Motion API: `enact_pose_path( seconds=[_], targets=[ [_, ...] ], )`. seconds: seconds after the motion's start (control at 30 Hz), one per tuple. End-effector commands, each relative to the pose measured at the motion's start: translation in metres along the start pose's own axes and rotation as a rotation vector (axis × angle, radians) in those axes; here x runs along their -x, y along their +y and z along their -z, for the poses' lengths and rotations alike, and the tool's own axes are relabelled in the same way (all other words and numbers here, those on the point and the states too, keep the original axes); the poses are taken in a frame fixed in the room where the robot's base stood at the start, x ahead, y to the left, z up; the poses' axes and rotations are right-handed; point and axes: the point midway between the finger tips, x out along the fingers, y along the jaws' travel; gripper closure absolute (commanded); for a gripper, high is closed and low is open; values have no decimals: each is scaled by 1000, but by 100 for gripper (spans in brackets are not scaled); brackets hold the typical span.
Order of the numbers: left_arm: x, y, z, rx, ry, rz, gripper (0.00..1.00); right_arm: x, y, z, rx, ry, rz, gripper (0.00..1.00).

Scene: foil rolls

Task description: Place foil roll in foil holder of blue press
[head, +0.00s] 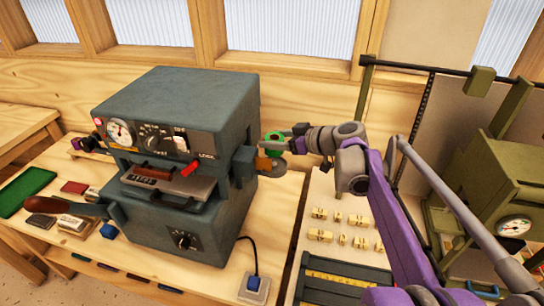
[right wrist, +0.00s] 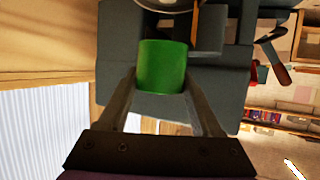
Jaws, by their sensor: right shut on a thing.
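The blue-grey press (head: 190,92) stands on the wooden bench in the head view, with gauge, dial and red lever on its front. On its right side is the foil holder (head: 268,163), an orange bracket with a grey disc. The green foil roll (head: 272,136) is just above the holder, beside the press. My right gripper (head: 290,135) is shut on it. In the right wrist view the green roll (right wrist: 162,66) sits between both fingers, with the disc (right wrist: 165,4) just beyond it. Whether roll and holder touch is unclear.
An olive-green machine (head: 495,190) stands at far right. A green tray (head: 25,190) lies at left.

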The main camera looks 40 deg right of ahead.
Motion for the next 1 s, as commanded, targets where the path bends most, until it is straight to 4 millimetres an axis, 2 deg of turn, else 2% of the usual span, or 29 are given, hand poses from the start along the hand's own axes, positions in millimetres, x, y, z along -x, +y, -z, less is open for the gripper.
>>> enact_pose_path(
  seconds=[0.4,0.8,0.83,0.9,1.0],
  targets=[
    [-5,0,-6,0,-6,0,50,-20,0,-46,0,0,1,95],
    [-6,0,-8,0,-7,0,50,-22,0,-51,0,0,1,95],
    [-6,0,-7,0,-7,0,50,-22,0,-51,0,0,1,31],
    [-6,0,-7,0,-7,0,50,-21,0,-51,0,0,1,22],
    [-6,0,-7,0,-7,0,50,-21,0,-50,0,0,1,22]
  ],
)
